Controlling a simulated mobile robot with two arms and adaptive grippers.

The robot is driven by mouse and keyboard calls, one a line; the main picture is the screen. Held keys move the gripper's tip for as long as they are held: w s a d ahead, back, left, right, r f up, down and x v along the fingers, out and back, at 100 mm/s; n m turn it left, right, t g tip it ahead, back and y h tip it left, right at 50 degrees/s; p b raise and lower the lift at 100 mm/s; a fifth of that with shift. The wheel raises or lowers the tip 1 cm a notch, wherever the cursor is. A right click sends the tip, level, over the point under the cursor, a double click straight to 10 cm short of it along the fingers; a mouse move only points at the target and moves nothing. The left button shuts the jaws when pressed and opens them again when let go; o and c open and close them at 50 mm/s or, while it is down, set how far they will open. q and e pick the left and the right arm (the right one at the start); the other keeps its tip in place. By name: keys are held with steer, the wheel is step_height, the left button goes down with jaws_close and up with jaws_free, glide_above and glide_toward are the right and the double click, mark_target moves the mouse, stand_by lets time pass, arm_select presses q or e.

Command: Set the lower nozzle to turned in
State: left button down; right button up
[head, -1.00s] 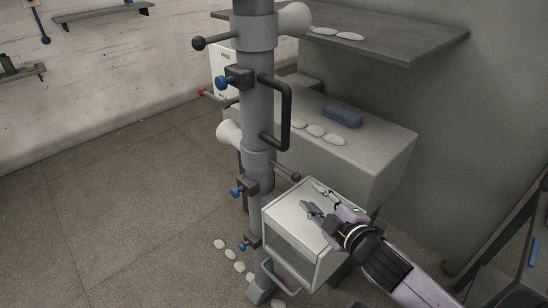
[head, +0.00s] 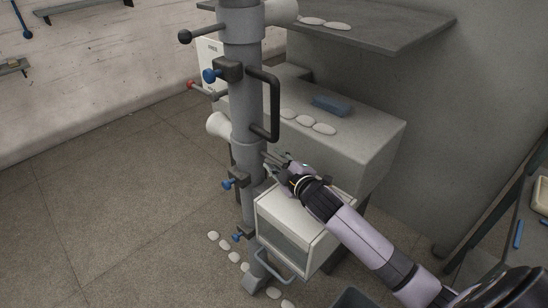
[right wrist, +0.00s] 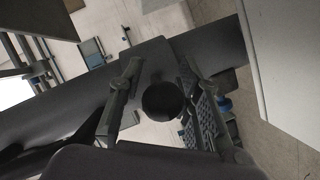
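The lower nozzle (head: 219,126) is a white cone on the grey column (head: 248,100), pointing left. In the head view my right gripper (head: 275,163) is at the column's right side, at the lower collar, and hides the lever knob there. In the right wrist view a dark round knob (right wrist: 163,101) lies between the two spread fingers of my right gripper (right wrist: 160,85), with gaps on both sides. The upper nozzle (head: 281,12) is a white cone pointing right, with a black-knobbed lever (head: 185,37) on the left. My left gripper is not in view.
A white box (head: 290,232) with a front handle stands just below my right gripper. A black bar handle (head: 275,105) and blue knobs (head: 210,75) stick out from the column. Behind is a grey bench (head: 375,140) with white stones and a blue block (head: 332,106). The floor at left is mostly clear.

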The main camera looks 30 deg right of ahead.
steer(key=shift+x, duration=1.15)
steer(key=shift+c, duration=0.2)
jaws_close()
